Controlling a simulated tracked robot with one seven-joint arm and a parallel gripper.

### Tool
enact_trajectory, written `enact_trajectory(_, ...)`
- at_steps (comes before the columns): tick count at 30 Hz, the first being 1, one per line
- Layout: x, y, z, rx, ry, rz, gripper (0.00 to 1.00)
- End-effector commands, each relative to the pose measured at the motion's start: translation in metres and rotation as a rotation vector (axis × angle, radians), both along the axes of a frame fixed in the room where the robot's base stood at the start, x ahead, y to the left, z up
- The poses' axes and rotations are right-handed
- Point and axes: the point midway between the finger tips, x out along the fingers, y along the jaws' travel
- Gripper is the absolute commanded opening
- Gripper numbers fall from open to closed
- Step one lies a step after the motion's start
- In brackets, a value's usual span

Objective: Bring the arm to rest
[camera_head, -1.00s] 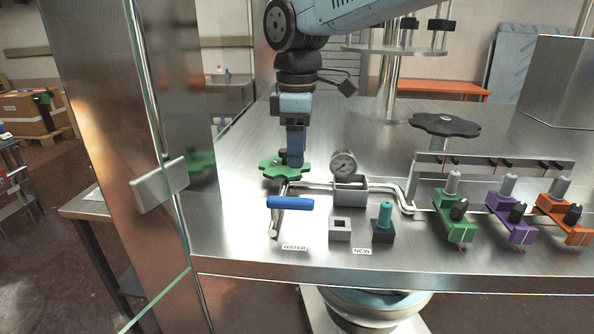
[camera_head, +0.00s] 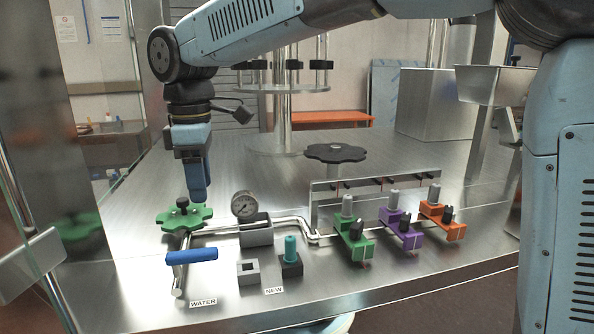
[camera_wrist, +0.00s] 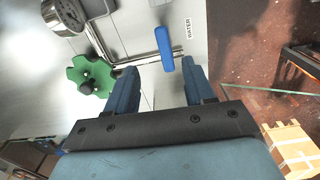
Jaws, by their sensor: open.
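My gripper (camera_head: 195,182) points down above the back of the green handwheel (camera_head: 184,215) on the steel worktop (camera_head: 130,262). In the wrist view my gripper (camera_wrist: 158,88) has its two blue fingers apart with nothing between them. The green handwheel shows there to the left of the fingers (camera_wrist: 90,76). The blue lever handle (camera_head: 191,256) lies in front of the wheel; in the wrist view it is beyond the right fingertip (camera_wrist: 164,48). Part of my arm reaches across the top of the head view.
A pressure gauge (camera_head: 244,205) stands right of the wheel. A grey socket block (camera_head: 248,273) and a teal-topped block (camera_head: 291,262) sit in front. Green (camera_head: 354,240), purple (camera_head: 402,230) and orange (camera_head: 442,220) valves line the right. A black handwheel (camera_head: 335,153) stands behind.

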Motion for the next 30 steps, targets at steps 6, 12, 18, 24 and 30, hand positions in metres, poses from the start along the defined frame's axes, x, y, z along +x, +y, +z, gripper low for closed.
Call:
enact_trajectory(6,0.024,-0.082,0.007,0.022,-0.085,-0.289,0.53)
enact_trajectory(12,0.035,-0.166,0.009,0.065,-0.157,-0.589,0.53)
enact_trajectory(18,0.03,-0.248,0.006,0.128,-0.219,-0.889,0.53)
enact_trajectory(24,0.011,-0.325,-0.003,0.212,-0.269,-1.185,0.53)
enact_trajectory(30,-0.02,-0.391,-0.021,0.317,-0.304,-1.474,0.53)
